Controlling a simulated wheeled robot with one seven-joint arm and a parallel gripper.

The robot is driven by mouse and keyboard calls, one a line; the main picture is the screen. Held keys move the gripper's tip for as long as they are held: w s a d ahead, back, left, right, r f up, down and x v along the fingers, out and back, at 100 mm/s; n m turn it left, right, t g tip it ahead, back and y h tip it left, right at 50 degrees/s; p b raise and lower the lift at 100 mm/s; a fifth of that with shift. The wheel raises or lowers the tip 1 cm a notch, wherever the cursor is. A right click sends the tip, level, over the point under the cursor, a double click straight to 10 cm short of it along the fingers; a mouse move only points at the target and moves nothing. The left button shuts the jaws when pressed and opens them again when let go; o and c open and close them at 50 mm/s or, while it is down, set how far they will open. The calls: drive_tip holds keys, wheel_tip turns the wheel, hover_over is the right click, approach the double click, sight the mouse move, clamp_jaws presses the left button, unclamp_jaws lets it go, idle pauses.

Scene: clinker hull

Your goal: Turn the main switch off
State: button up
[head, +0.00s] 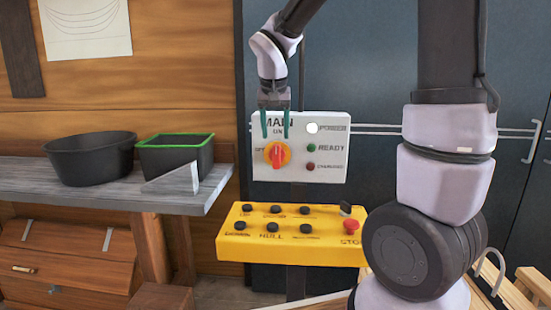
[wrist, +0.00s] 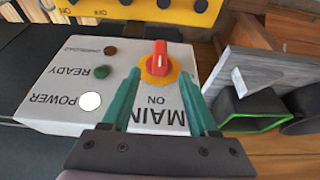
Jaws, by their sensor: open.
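The main switch (head: 277,155) is a red rotary handle on an orange-yellow disc, on a white panel (head: 330,163) marked MAIN, ON and OFF. Its handle stands upright, toward the ON label. The switch also shows in the wrist view (wrist: 158,62), where the panel appears upside down. My gripper (head: 275,125) is just above the switch in the head view, with its green fingers in front of the MAIN label. In the wrist view my gripper (wrist: 160,88) is open, its fingers pointing toward the switch with the handle between and beyond their tips. I cannot tell whether they touch it.
The panel has a lit white POWER lamp (head: 312,128), a green READY lamp (head: 311,147) and a dark red lamp (head: 310,166). A yellow button box (head: 290,250) sits below. A black bowl (head: 90,160) and a green-rimmed box (head: 175,142) stand on the left shelf.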

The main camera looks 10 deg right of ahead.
sight(277, 158)
drive_tip(key=x, duration=1)
drive_tip(key=shift+w+f, duration=0.15)
drive_tip(key=shift+f, duration=0.05)
clamp_jaws()
